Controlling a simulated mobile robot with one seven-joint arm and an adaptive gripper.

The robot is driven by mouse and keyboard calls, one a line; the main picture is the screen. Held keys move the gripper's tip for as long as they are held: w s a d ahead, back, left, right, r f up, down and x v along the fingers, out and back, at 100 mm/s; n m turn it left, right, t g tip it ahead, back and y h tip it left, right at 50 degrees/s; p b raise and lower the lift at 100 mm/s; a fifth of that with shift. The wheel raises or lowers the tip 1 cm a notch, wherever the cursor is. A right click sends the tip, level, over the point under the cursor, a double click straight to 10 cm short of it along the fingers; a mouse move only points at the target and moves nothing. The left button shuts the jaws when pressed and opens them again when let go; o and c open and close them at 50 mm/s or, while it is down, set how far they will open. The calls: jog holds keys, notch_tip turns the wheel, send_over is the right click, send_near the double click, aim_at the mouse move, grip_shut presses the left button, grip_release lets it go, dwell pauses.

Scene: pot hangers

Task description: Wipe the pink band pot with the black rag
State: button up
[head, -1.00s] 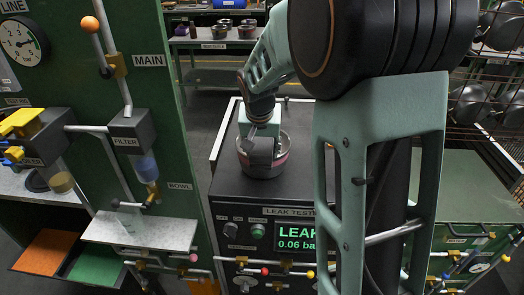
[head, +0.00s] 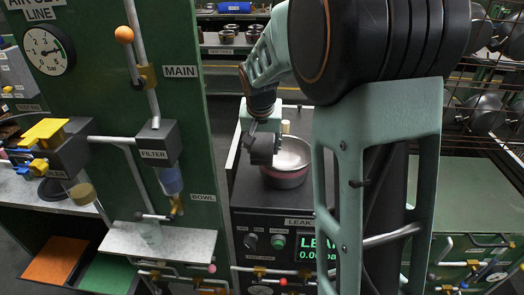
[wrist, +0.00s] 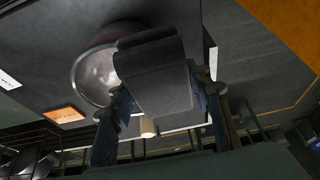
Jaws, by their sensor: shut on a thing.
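The pink band pot (head: 290,172) is a round metal pot with a pinkish band, standing on the black leak tester (head: 272,200). The pot also shows in the wrist view (wrist: 93,78), partly covered by the rag. My gripper (head: 262,136) is at the pot's upper left in the head view. It is shut on the black rag (head: 260,152), a dark folded pad. In the wrist view the rag (wrist: 158,80) sits between my fingers and overlaps the pot's rim. I cannot tell whether it touches the pot.
A green panel (head: 185,110) with a filter (head: 154,142), pipes and a gauge (head: 48,50) stands left of the tester. A wire rack with several pots (head: 484,112) is at the right. The tester top around the pot is mostly clear.

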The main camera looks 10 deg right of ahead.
jog(key=shift+s+d+r, duration=0.15)
jog(key=shift+s+r, duration=0.05)
jog(key=shift+r, duration=0.45)
jog(key=shift+w+r+p, duration=0.1)
jog(key=shift+r+p, duration=0.6)
jog(key=shift+p, duration=0.05)
jog(key=shift+r+p, duration=0.9)
jog(key=shift+r, duration=0.6)
jog(key=shift+r, duration=0.1)
jog(key=shift+r+p, duration=1.3)
jog(key=shift+r, duration=1.55)
jog(key=shift+f, duration=0.1)
